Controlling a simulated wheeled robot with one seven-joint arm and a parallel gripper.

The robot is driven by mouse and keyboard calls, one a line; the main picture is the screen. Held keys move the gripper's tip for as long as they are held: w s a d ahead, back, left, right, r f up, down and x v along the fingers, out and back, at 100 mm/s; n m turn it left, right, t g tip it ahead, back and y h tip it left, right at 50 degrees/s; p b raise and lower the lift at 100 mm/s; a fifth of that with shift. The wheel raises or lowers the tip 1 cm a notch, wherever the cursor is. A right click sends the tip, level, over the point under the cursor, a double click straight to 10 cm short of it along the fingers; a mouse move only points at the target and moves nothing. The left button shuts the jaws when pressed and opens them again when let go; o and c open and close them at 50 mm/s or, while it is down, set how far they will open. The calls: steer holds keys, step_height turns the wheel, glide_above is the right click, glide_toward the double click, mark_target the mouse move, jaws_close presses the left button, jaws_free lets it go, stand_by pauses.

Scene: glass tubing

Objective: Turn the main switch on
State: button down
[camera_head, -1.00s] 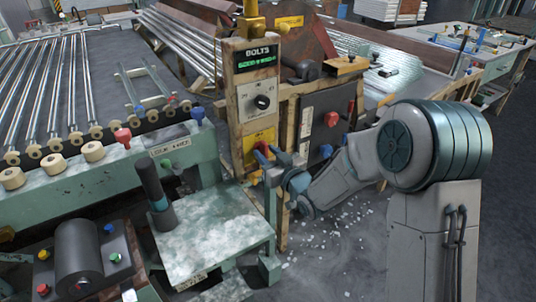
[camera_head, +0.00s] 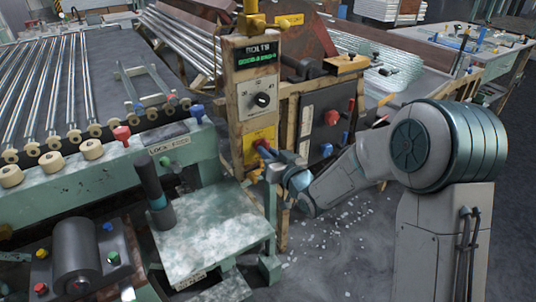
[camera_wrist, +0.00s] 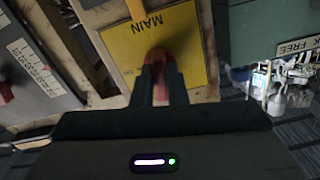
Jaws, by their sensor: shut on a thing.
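The main switch is a red handle (camera_wrist: 158,57) on a yellow plate (camera_wrist: 125,40) marked MAIN in the wrist view. In the head view the yellow plate (camera_head: 257,136) sits low on the wooden control post, below a round dial. My gripper (camera_wrist: 160,72) is shut on the red handle, with one dark finger on each side of it. In the head view my gripper (camera_head: 268,153) reaches the plate from the right and hides most of the handle. Which position the switch is in cannot be told.
A black dial (camera_head: 262,100) and a green-lit BOLTS display (camera_head: 257,57) sit above on the post. A dark panel with a red knob (camera_head: 332,118) stands to the right.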

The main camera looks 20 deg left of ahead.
steer(key=shift+m+p, duration=1.4)
steer(key=shift+m, duration=6.3)
steer(key=c, duration=1.4)
jaws_free()
steer(key=shift+c, duration=0.2)
steer(key=p+v, duration=0.1)
steer(key=v, duration=1.3)
